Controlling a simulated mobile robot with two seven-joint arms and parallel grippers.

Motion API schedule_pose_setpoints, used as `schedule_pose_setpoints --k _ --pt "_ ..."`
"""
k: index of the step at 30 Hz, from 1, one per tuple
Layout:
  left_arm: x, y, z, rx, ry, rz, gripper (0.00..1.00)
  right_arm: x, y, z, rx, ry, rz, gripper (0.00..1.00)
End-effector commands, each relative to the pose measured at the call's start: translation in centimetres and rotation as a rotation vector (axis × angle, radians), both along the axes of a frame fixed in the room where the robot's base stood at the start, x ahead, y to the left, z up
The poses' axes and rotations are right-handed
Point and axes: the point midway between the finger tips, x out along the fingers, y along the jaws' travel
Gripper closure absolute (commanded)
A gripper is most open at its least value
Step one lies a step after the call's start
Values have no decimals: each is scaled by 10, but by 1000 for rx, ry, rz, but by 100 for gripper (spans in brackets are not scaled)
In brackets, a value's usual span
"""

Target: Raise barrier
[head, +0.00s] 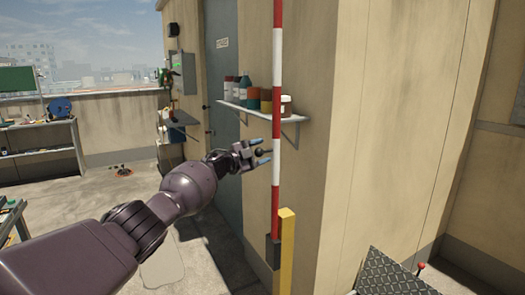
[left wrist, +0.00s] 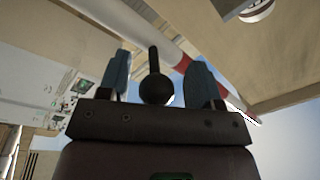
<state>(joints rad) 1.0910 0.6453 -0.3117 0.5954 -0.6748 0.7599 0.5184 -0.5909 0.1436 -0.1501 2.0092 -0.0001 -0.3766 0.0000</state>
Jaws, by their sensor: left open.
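The barrier (head: 277,95) is a red and white striped pole standing upright beside a yellow post (head: 287,250). Its lower end is at a dark bracket (head: 272,252); its top is out of frame. My left gripper (head: 264,151) is open just left of the pole at mid height. A black ball on a short rod (head: 259,152) sits between its blue fingers. In the left wrist view the ball (left wrist: 156,89) is between the two spread fingers, with its rod pointing toward the pole (left wrist: 185,64). I cannot tell whether a finger touches it. My right gripper is out of view.
A wall shelf (head: 260,114) with several containers is just behind the pole, close to my left gripper. A grey door (head: 221,70) is behind. A tread-plate ramp (head: 390,275) lies at the lower right. The rooftop floor at left centre is mostly clear.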

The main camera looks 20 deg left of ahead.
Motion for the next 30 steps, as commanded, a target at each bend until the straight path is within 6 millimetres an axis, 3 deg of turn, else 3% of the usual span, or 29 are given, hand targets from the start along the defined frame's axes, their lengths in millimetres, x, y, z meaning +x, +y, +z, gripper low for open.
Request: schedule_pose_setpoints --k 4,18,30 --pt "-16 13 2 3 -3 2 41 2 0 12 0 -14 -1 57" --pt "-67 55 -10 0 0 4 41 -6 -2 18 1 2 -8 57" --pt "-76 62 -12 0 -1 3 41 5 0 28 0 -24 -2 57"
